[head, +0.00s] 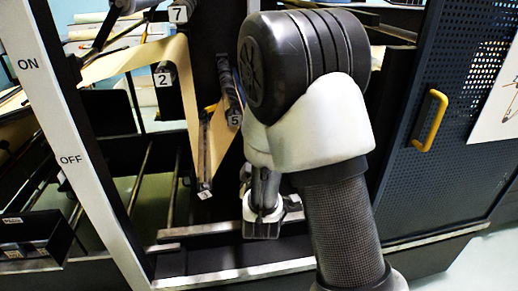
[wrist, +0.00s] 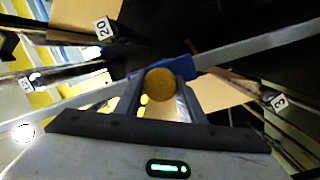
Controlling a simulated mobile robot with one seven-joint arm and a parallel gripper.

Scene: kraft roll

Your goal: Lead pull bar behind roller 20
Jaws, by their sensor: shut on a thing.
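In the wrist view my gripper (wrist: 159,100) is shut on the pull bar (wrist: 160,84), seen end-on as a round brownish-yellow face between the two fingers. A blue piece (wrist: 182,69) shows just behind it; I cannot tell whether it belongs to the bar. The label of roller 20 (wrist: 102,28) is at the upper left, beside brown paper (wrist: 80,12) and apart from the bar. In the head view my gripper (head: 262,228) is low in the machine frame, partly hidden by my arm, and the bar cannot be made out there. Roller 20 is not identifiable in the head view.
Roller 3 (wrist: 280,102) is at the right in the wrist view. Brown paper (head: 178,55) runs over roller 2 (head: 163,80) and down to a low roller (head: 205,191); roller 5 (head: 235,117) is close to my arm. A pale rail (head: 215,230) crosses near my gripper.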

